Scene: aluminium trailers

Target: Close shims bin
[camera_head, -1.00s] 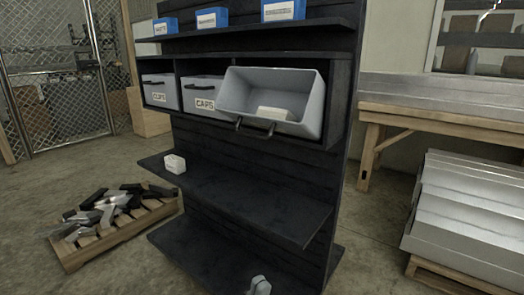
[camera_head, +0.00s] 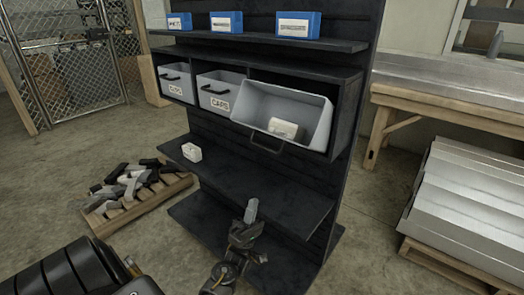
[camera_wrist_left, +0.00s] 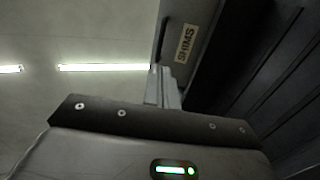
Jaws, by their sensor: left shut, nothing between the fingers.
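The shims bin (camera_head: 312,118) is a grey bin with a dark front handle, in the right compartment of the black shelf. It is tipped forward and open, with a small white box (camera_head: 285,129) in it. The left wrist view shows its SHIMS label (camera_wrist_left: 186,45) and part of its front from below. My left gripper (camera_head: 251,209) is shut and empty, pointing up, below the bin and in front of the lower shelf. Its fingers (camera_wrist_left: 165,87) appear below the label in the wrist view, seemingly apart from the bin. My right gripper is not in view.
Two grey bins sit in the compartments to the left, one labelled CAPS (camera_head: 219,93). Blue boxes (camera_head: 298,25) line the shelf above. A small white box (camera_head: 191,152) stands on the lower shelf (camera_head: 260,185), which juts out under the bins. A loaded pallet (camera_head: 135,203) is at left.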

